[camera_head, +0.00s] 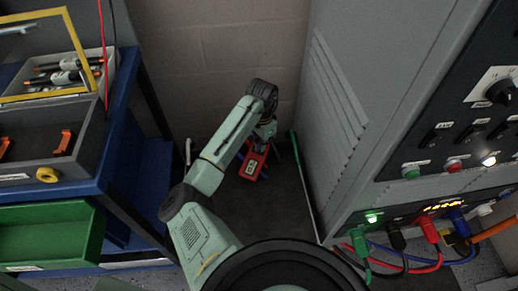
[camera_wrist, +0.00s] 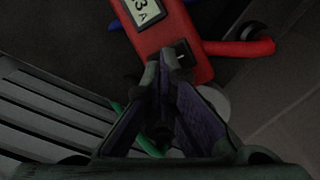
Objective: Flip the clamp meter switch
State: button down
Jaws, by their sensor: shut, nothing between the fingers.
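The clamp meter is a red body (camera_wrist: 155,36) in the wrist view, with a pale display (camera_wrist: 148,12) showing "3" and "A". Its black switch (camera_wrist: 183,52) sits on the lower part of the body. My gripper (camera_wrist: 164,68) is shut and empty, its tips close beside the switch; I cannot tell whether they touch it. In the head view the red meter (camera_head: 250,165) is low in the gap between the cart and the cabinet.
A grey vented cabinet (camera_head: 345,120) stands close on the right, with cables (camera_head: 400,265) at its lower panel. A blue cart (camera_head: 130,185) with trays is on the left. A pale wall (camera_head: 215,50) closes the gap behind.

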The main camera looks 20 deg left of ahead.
jog(key=shift+f, duration=0.25)
notch_tip(320, 180, up, 7)
jog(key=p, duration=0.6)
dwell(0.3)
dwell(0.4)
